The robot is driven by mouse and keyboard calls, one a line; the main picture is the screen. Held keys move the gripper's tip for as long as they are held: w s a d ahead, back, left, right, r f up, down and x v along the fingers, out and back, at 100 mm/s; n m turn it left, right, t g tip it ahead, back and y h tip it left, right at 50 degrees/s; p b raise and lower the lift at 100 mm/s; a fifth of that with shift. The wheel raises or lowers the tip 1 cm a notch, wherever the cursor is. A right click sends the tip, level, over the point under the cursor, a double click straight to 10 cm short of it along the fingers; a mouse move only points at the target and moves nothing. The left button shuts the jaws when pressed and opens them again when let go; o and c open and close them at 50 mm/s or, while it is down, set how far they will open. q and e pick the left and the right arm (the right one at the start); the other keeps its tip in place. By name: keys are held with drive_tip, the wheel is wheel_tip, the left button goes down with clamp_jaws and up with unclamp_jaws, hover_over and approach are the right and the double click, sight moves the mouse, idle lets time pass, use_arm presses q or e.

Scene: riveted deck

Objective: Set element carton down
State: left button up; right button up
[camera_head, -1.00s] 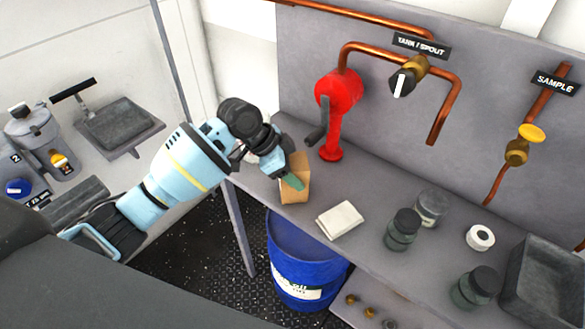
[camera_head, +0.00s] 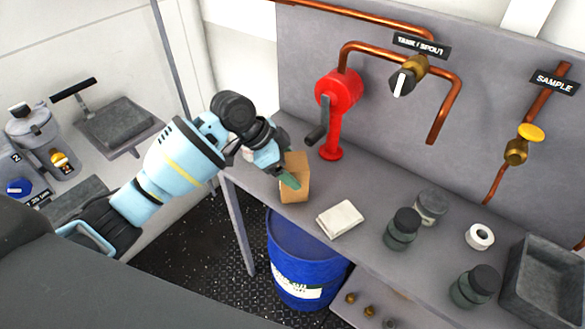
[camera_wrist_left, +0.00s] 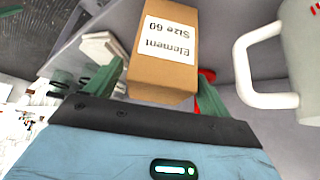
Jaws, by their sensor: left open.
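The element carton (camera_head: 297,176) is a small brown box standing on the grey bench near its left end. In the left wrist view the carton (camera_wrist_left: 165,45) shows a white label reading "Element Size 60". My left gripper (camera_head: 290,180) is at the carton's left side in the head view. In the left wrist view my left gripper (camera_wrist_left: 160,85) has its green fingers apart, one on each side of the carton's near end. Whether the fingers touch the carton is hard to tell. My right gripper is not in view.
A folded white cloth (camera_head: 340,219) lies right of the carton, with dark-lidded jars (camera_head: 402,229) further right. A red hand pump (camera_head: 336,105) stands behind. A white mug (camera_wrist_left: 285,60) is close beside the gripper in the wrist view. A blue drum (camera_head: 305,262) is under the bench.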

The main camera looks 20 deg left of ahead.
use_arm(q)
drive_tip(key=v, duration=1)
drive_tip(key=shift+r+p, duration=0.15)
drive_tip(key=shift+p, duration=0.15)
